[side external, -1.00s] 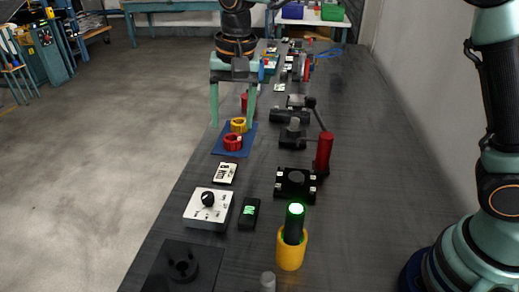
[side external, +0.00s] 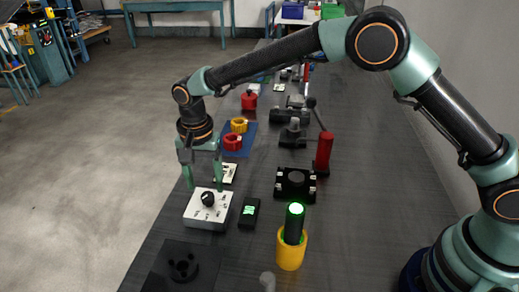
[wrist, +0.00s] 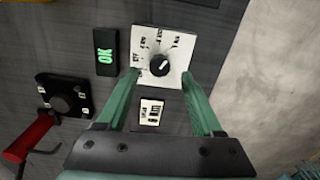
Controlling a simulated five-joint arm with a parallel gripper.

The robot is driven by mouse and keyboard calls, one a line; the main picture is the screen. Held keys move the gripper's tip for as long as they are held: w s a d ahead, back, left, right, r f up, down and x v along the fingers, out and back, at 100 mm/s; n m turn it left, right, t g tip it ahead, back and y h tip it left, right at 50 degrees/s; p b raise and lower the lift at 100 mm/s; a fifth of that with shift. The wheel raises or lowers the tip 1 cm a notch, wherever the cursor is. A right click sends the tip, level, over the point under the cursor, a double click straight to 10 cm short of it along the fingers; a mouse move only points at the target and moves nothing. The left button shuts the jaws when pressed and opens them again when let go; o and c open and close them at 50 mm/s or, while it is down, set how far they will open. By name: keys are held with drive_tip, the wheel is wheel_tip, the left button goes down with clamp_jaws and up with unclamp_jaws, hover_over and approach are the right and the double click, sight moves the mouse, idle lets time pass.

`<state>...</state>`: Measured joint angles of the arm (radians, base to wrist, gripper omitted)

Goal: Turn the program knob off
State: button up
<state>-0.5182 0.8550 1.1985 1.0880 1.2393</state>
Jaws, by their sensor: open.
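The program knob (side external: 207,198) is a round black dial on a white control box (side external: 193,217) with printed labels around it. In the wrist view the knob (wrist: 159,65) has a light pointer mark slanting to the upper right; the labels are too small to read surely. My gripper (side external: 205,187) points down over the rear part of the box, its two green fingers spread apart and empty. In the wrist view my gripper (wrist: 160,76) has one fingertip on each side, with the knob between and just beyond the tips. No contact with the knob shows.
A black display (side external: 250,212) lit green, reading OK in the wrist view, stands right of the box. A white label card (side external: 230,174) lies behind it. A yellow holder (side external: 291,253) with a green-lit cylinder and a red-handled clamp (side external: 323,152) stand further right.

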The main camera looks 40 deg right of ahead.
sight(207, 195)
drive_tip(key=shift+f, duration=1.9)
clamp_jaws()
